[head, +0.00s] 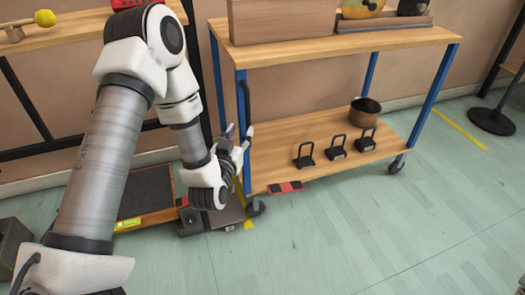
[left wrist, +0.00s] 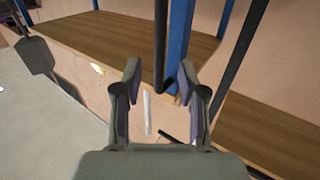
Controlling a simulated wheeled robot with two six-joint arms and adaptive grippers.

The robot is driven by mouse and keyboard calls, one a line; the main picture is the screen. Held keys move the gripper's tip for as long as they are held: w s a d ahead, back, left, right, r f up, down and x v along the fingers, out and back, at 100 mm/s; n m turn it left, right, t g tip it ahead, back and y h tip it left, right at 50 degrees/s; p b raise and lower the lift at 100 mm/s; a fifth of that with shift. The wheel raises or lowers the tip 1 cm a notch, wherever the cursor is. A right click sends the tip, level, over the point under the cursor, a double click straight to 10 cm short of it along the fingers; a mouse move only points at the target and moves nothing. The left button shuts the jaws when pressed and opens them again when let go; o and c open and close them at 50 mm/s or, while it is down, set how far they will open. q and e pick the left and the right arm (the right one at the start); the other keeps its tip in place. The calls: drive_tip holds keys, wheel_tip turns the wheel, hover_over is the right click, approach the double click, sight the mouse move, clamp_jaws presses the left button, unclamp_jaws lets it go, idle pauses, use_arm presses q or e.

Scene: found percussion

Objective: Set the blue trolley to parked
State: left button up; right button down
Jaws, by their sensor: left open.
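The blue trolley (head: 300,173) has wooden shelves, blue posts and dark castor wheels. A black upright handle (head: 246,104) runs along its front left post. My left gripper (head: 238,145) is open beside that post, just below the handle's visible part. In the left wrist view, my open fingers (left wrist: 161,82) face the black handle (left wrist: 160,45), with the blue post (left wrist: 180,45) just to its right. The handle's lower end shows between the fingertips; I cannot tell whether they touch it. My right gripper is in neither view.
A brown pot (head: 364,112) and several black padlock-shaped weights (head: 336,148) stand on the lower shelf. A wooden box (head: 282,20) is on top. Yellow floor strips (head: 464,132) show. Floor in front is clear.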

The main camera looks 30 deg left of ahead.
sight(247, 119)
use_arm(q)
drive_tip(key=b+x, duration=0.2)
drive_tip(key=x, duration=0.5)
drive_tip(key=shift+f, duration=0.2)
drive_tip(key=shift+w+a+r, duration=0.1)
drive_tip(key=shift+w, duration=0.35)
clamp_jaws()
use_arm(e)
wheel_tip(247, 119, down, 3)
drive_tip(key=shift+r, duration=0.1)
